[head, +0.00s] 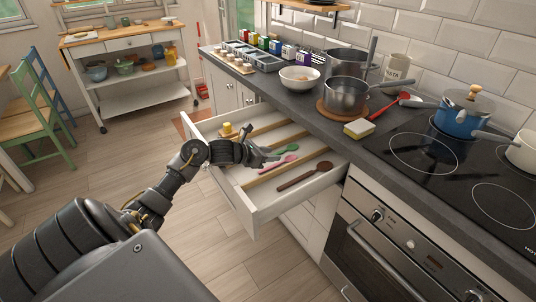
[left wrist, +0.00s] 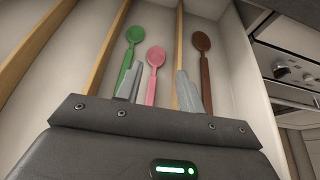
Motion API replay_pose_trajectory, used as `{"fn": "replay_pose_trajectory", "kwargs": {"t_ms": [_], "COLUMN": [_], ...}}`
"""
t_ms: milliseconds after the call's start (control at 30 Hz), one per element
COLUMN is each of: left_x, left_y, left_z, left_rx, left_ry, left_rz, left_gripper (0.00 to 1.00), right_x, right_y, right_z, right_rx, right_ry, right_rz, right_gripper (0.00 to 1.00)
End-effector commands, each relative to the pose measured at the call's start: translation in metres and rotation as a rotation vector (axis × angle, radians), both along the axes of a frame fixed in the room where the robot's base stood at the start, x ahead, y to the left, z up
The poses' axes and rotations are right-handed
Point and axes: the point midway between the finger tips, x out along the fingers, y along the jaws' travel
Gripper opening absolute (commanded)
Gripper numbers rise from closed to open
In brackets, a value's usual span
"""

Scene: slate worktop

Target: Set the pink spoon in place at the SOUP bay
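The pink spoon (head: 284,161) lies in the open drawer, in the same compartment as a green spoon (head: 286,149). In the left wrist view the pink spoon (left wrist: 154,66) has its bowl pointing away from me. My left gripper (head: 259,157) is over the drawer, fingers apart. In the left wrist view the left gripper (left wrist: 158,76) has one finger on each side of the pink spoon, with a visible gap to it. The spoon's handle end is hidden behind the gripper body. I cannot make out a SOUP label. My right gripper is not in view.
A brown spoon (head: 305,176) lies across a wooden divider (left wrist: 179,40) from the pink one. On the counter are a grey compartment tray (head: 262,60), a white bowl (head: 299,79), pots (head: 345,95) and a sponge (head: 359,129). The drawer front (head: 292,202) stands out over the floor.

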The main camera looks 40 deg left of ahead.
Motion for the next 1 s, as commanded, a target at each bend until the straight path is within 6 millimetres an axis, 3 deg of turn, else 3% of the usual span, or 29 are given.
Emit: {"fn": "replay_pose_trajectory", "kwargs": {"t_ms": [167,400,700,1000], "left_x": [0.000,-0.001,-0.043,-0.093], "left_y": [0.000,-0.003,-0.034,-0.072], "left_z": [0.002,0.034,0.094,0.119], "left_rx": [0.001,0.010,0.011,0.007], "left_ry": [0.001,-0.001,-0.001,0.001], "left_rz": [-0.001,-0.003,-0.006,-0.004], "left_gripper": [0.38,0.38,0.38,0.38], "right_x": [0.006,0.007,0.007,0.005], "right_y": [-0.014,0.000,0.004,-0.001], "right_z": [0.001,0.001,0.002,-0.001], "right_rx": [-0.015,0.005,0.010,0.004], "right_ry": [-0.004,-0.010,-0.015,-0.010], "right_rz": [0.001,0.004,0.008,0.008], "right_gripper": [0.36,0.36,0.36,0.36]}}
